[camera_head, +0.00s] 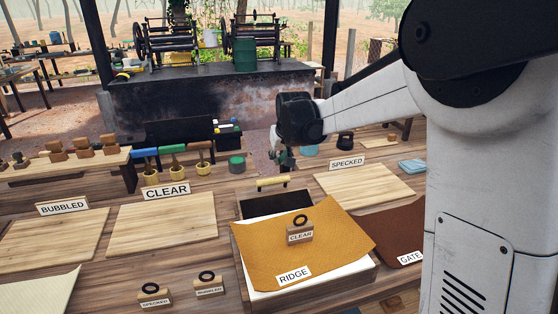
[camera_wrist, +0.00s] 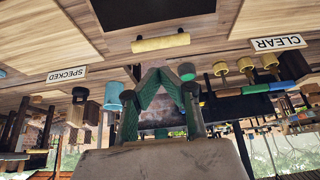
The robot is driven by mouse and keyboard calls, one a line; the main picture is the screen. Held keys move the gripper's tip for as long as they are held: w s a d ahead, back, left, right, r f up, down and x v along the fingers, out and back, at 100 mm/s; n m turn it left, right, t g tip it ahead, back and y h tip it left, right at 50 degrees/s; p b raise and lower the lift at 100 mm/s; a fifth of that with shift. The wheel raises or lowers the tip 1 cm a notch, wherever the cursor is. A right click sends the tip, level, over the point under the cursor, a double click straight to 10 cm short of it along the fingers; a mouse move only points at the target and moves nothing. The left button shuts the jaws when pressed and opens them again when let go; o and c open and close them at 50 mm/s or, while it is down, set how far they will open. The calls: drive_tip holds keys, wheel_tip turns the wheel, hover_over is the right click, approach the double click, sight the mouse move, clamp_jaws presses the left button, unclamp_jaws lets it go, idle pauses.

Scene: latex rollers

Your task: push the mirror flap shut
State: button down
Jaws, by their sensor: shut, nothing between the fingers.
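No part is plainly marked as the mirror flap; a dark flat panel (camera_head: 262,206) in a wooden frame stands at the back of the wooden box (camera_head: 325,288) and may be it. The dark panel also shows at the top of the wrist view (camera_wrist: 150,8). A yellow cylindrical bar (camera_head: 272,183), like a handle, is at its far edge, and shows in the wrist view (camera_wrist: 160,42). My gripper (camera_head: 282,160) is beyond the bar, with its green fingertips together and empty. In the wrist view the fingertips (camera_wrist: 165,78) appear apart from the bar.
An orange sheet (camera_head: 260,245) labelled RIDGE lies over the box, with a CLEAR stamp (camera_head: 300,236) on it. Wooden boards (camera_head: 160,222) flank the box. Tools with blue, green and orange handles (camera_head: 172,150) stand at left, and a green pot (camera_head: 236,164) is left of my gripper.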

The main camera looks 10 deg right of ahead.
sight(274, 179)
drive_tip(key=shift+p+x, duration=0.3)
drive_tip(key=shift+x, duration=5.75)
